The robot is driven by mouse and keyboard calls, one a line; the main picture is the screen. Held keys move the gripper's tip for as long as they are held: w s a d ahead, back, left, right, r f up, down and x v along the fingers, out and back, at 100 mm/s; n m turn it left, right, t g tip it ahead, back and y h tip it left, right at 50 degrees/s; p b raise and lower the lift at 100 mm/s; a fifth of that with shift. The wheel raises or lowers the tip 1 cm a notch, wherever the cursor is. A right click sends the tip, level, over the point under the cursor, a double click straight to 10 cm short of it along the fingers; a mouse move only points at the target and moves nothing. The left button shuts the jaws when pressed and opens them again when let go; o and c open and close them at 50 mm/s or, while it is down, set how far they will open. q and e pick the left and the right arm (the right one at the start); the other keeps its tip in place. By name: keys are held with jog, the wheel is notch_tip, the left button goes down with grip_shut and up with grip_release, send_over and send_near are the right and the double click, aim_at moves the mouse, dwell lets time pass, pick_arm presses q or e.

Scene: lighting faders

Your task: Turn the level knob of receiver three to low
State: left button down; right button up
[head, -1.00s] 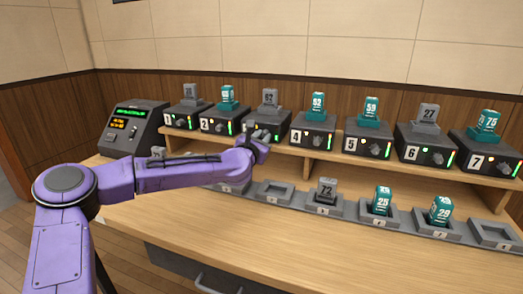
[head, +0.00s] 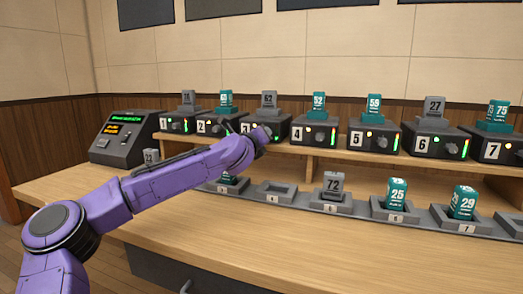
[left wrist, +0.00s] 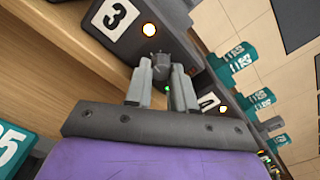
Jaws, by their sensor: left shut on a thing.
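Receiver three is a dark box with a white "3" label. In the left wrist view receiver three (left wrist: 105,22) is at the upper left, with a lit yellow-orange lamp beside the label. Its level knob (left wrist: 161,62) shows between the fingertips of my left gripper (left wrist: 160,78), which is shut on it. In the head view receiver three (head: 279,122) stands on the shelf with a grey pack (head: 269,100) on top. My left gripper (head: 264,134) is at its front and hides the knob there. The knob's pointer direction cannot be made out. My right gripper is not in view.
Receiver two (head: 212,122) and receiver four (head: 314,133) flank it closely on the shelf. Below, a row of charging slots (head: 272,193) holds grey and teal packs. A console (head: 128,140) stands at the left. The front tabletop (head: 310,245) is clear.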

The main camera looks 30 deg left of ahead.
pick_arm(q)
jog(key=shift+r+n+b, duration=0.15)
jog(key=shift+n+b, duration=4.55)
jog(key=shift+b, duration=0.5)
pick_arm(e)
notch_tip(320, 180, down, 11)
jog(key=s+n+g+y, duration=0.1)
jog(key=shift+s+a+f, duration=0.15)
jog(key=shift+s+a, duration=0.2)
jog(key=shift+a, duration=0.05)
pick_arm(q)
jog(key=c, duration=1)
grip_release()
jog(key=shift+o, duration=0.2)
